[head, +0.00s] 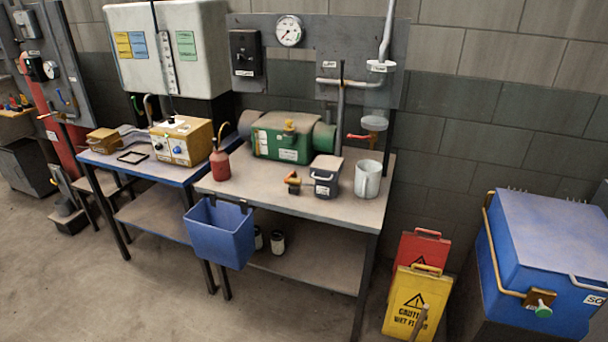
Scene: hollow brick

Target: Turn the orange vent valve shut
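The vent valve cannot be identified for certain, as the labels are too small to read. A small orange-handled fitting (293,181) with a dark body stands on the right workbench. A red-orange lever (359,136) sticks out left from the pipework below a clear cylinder (375,103). A yellow-orange knob (289,125) sits on top of the green machine (283,140). Whether any of these is open or shut cannot be told. My gripper is not in view.
On the right workbench (255,195) stand a red oil can (219,163), a grey box (326,177) and a pale mug (367,180). A blue bin (220,232) hangs at its front. Caution signs (412,303) and a blue chest (545,255) stand right. The floor in front is clear.

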